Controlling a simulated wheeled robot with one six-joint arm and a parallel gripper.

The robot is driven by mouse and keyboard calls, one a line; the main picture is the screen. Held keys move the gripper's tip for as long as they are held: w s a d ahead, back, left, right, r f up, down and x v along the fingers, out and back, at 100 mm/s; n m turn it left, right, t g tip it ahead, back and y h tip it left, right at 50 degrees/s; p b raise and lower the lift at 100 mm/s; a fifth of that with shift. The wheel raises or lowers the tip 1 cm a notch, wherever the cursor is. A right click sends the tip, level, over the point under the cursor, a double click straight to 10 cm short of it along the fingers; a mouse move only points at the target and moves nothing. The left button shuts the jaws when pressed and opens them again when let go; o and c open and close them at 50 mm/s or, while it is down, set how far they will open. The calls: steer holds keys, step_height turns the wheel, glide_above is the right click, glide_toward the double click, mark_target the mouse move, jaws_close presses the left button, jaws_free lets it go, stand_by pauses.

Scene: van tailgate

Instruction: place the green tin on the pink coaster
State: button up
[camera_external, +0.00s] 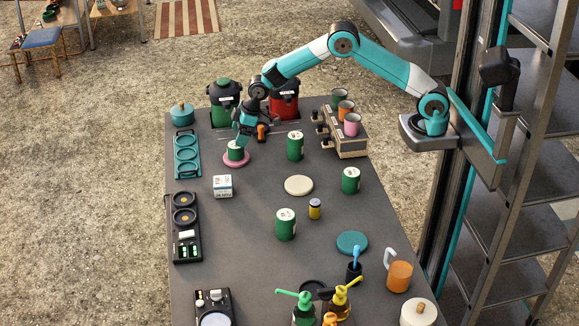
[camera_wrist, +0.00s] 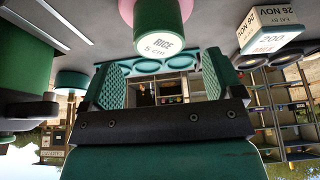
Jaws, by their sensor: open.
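A small green tin (camera_external: 235,152) stands upright on the pink coaster (camera_external: 228,163) at the table's far left. In the wrist view the tin (camera_wrist: 163,38) shows a "RICE 5 cm" label, with a strip of the pink coaster (camera_wrist: 126,10) behind it. My gripper (camera_external: 241,139) is just above and to the right of this tin. In the wrist view its two teal fingers (camera_wrist: 163,82) are apart with nothing between them, and the tin lies beyond their tips. More green tins stand on the table: one (camera_external: 295,147) right of the gripper, one (camera_external: 351,181) farther right, one (camera_external: 286,226) nearer.
A white box (camera_external: 222,186) is near the coaster. A cup rack (camera_external: 346,140), green canister (camera_external: 225,105) and red canister (camera_external: 285,102) stand behind. Bottles and an orange mug (camera_external: 399,277) crowd the near end.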

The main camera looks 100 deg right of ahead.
steer(key=s+a+r+n+g+y, duration=0.1)
steer(key=s+a+r+n+y, duration=0.1)
steer(key=s+a+r, duration=0.75)
steer(key=s+a+r+n+g+y, duration=0.1)
steer(key=s+a+r+n, duration=0.1)
steer(key=s+a+r, duration=0.7)
steer(key=s+a+f+n+g, duration=0.1)
steer(key=s+a, duration=0.4)
steer(key=s, duration=0.7)
steer(key=s+a+f+n+g+y, duration=0.1)
steer(key=s+a, duration=0.4)
steer(key=s, duration=0.7)
steer(key=shift+s+n+g, duration=0.3)
steer(key=shift+s+n, duration=0.1)
steer(key=shift+n, duration=0.1)
